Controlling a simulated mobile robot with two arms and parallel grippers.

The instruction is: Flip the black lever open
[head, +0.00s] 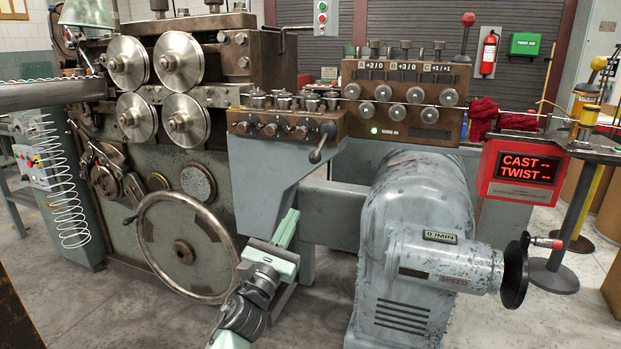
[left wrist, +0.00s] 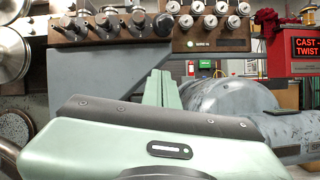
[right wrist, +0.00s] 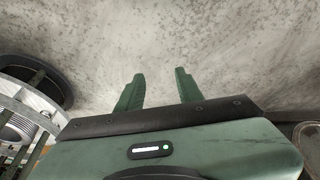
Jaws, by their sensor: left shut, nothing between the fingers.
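The black lever (head: 322,142) hangs from the right end of the brown valve block, tilted, with its round knob low and to the left. It also shows in the left wrist view (left wrist: 163,23), above my fingertips. My left gripper (head: 289,216) is shut and empty, pointing up below the lever, apart from it. Its closed fingers show in the left wrist view (left wrist: 161,75). My right gripper (right wrist: 159,80) is open and empty over bare floor, and is not visible in the head view.
A grey motor housing (head: 415,250) with a black handwheel (head: 516,272) stands right of my left gripper. A large handwheel (head: 182,247) is on its left. A grey bracket (head: 265,175) carries the brown block (head: 245,122). A red-knobbed lever (head: 468,20) stands farther back.

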